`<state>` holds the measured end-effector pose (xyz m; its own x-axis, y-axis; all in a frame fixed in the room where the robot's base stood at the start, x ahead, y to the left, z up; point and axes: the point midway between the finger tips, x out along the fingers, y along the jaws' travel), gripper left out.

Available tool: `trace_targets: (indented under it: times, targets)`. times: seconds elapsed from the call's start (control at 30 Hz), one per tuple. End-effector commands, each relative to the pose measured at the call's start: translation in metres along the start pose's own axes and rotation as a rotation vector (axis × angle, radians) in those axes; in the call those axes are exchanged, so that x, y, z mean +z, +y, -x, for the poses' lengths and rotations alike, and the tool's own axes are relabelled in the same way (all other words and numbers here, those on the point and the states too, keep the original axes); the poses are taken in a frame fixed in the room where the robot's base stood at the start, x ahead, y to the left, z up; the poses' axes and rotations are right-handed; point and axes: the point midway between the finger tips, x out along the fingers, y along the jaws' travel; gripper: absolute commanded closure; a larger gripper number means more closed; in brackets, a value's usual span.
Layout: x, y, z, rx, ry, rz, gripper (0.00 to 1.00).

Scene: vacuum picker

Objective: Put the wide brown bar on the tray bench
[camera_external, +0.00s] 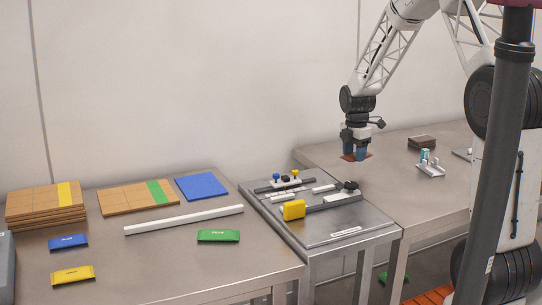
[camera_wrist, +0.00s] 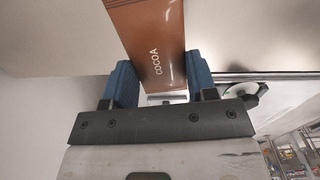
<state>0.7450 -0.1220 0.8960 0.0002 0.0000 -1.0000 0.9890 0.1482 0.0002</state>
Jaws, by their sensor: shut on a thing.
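My gripper (camera_external: 355,153) is above the right-hand bench in the external view, with its blue fingers pointing down. It is shut on a wide brown bar (camera_external: 368,156), which is mostly hidden by the fingers there. In the wrist view the brown bar (camera_wrist: 150,38) shows large between the two blue fingers (camera_wrist: 160,83), with "COCOA" printed on it and its far end out of frame. The left bench (camera_external: 150,270) holds flat wooden grid boards, which may be trays. No bench label names it as the tray bench.
The middle bench (camera_external: 325,238) carries rails, small knobs and a yellow block (camera_external: 293,210). Blue (camera_external: 68,242), yellow (camera_external: 73,275) and green (camera_external: 218,236) bars and a white rod (camera_external: 184,220) lie on the left bench. A dark brown stack (camera_external: 422,142) and a white holder (camera_external: 431,170) stand on the right.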

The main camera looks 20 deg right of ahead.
Motion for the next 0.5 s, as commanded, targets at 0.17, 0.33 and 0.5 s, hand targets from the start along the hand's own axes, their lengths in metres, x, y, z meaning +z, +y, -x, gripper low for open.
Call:
trace_targets:
  times: [0.17,0.33,0.5]
  targets:
    - [0.000,0.000,0.000,0.000,0.000,0.000,0.71]
    - [0.000,0.000,0.002,0.000,0.000,0.000,0.71]
    - [0.000,0.000,0.014,0.001,0.000,0.000,0.71]
